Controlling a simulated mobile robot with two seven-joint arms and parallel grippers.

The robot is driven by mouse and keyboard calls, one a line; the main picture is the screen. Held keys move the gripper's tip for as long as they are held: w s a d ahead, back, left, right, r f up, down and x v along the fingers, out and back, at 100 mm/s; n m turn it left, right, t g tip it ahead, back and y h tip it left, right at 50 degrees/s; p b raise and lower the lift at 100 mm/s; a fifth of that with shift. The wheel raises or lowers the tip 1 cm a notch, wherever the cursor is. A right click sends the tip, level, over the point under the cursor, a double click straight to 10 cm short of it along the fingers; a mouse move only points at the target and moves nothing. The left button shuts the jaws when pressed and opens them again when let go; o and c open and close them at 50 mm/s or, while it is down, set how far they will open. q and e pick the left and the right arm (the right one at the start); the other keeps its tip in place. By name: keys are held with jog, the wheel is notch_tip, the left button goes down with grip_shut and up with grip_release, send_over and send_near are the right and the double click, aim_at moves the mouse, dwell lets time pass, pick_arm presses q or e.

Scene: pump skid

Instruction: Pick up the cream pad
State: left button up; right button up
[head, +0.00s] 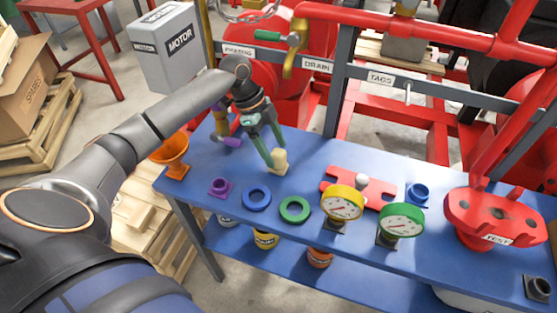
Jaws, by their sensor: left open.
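The cream pad (280,162) is a small pale block on the blue workbench, near the bench's back left part. My left gripper (275,157) reaches down to it from the upper left. Its two green-grey fingers are open, with their tips right at the pad. The tips partly overlap the pad in the picture, and I cannot tell whether they touch it. My right gripper is not in view.
The blue bench (315,155) also holds an orange funnel (172,160), purple fitting (220,188), blue ring (257,198), green ring (295,209), yellow gauge (343,203), green gauge (401,219) and red plate (378,190). Red pipework (430,43) stands behind.

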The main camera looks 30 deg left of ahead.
aim_at(276, 151)
pick_arm(q)
jog(key=shift+x, duration=1.6)
jog(key=shift+c, duration=0.2)
jog(key=shift+r, duration=0.1)
grip_shut()
